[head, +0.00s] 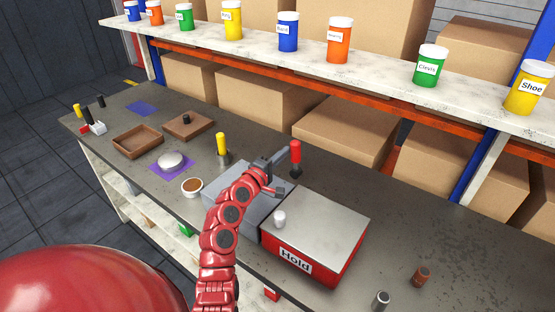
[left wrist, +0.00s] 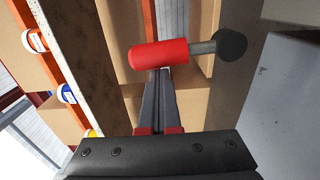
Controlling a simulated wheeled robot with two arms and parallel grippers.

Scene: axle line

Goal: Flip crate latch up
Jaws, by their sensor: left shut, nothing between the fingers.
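My left gripper (head: 286,153) is shut and empty, above the bench behind the grey box. Its fingertips (left wrist: 161,73) are close to a red-handled lever (head: 295,152); I cannot tell whether they touch. The lever stands upright on a dark base, and in the left wrist view its red grip (left wrist: 160,54) lies across the fingertips. A grey box (head: 255,217) is partly hidden by my left arm. Beside it is a red crate (head: 342,250) marked "Hold" with a grey top and a small white knob (head: 280,219). I cannot tell which part is the crate latch. My right gripper is out of view.
A yellow-handled lever (head: 222,146), a brown-filled bowl (head: 192,187) and wooden trays (head: 138,150) stand to the left. A shelf (head: 378,63) with labelled jars runs behind. Small cylinders (head: 421,275) stand front right. The bench right of the crate is mostly clear.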

